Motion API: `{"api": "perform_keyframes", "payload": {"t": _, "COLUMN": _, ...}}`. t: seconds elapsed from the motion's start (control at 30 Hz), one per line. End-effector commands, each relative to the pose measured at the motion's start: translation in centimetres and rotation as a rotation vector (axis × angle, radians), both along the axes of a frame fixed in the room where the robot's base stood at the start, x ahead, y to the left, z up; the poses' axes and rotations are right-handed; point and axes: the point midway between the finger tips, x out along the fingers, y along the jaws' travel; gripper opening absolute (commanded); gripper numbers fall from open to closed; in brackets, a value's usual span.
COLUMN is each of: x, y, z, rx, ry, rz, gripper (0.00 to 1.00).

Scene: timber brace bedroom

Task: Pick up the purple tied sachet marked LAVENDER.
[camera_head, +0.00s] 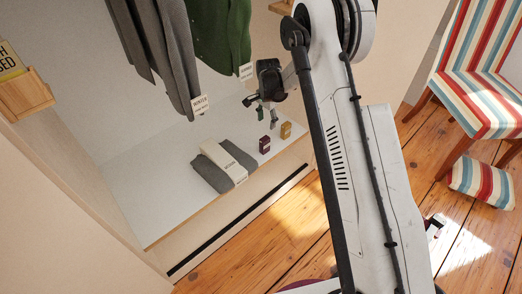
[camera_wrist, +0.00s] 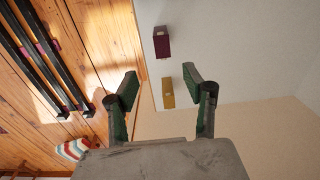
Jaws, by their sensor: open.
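A small dark purple item (camera_head: 265,144) stands on the white closet shelf (camera_head: 190,205); no lettering is readable on it. It also shows in the wrist view (camera_wrist: 162,42), at the top centre, with a pale spot on its front. A similar mustard-yellow item (camera_head: 286,130) stands just to its right on the shelf and shows in the wrist view (camera_wrist: 168,92). My gripper (camera_head: 267,117) is above the shelf near both items. In the wrist view its two green-padded fingers (camera_wrist: 160,79) are spread, with nothing held; the purple item appears beyond the fingertips.
A folded grey cloth with a pale band (camera_head: 231,161) lies left of the purple item. Grey garments (camera_head: 165,50) and a green garment (camera_head: 222,35) with tags hang above the shelf. A striped chair (camera_head: 485,95) and footstool (camera_head: 482,180) stand at right.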

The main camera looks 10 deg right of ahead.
Motion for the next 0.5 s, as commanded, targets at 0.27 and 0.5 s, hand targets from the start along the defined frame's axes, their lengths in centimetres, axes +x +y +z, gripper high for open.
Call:
{"api": "perform_keyframes", "payload": {"t": 0.27, "x": 0.3, "y": 0.0, "z": -3.7, "rx": 0.0, "ry": 0.02, "rz": -0.035, "gripper": 0.46}}
{"api": "perform_keyframes", "payload": {"t": 0.5, "x": 0.4, "y": 0.0, "z": -7.8, "rx": 0.0, "ry": 0.02, "rz": -0.034, "gripper": 0.46}}
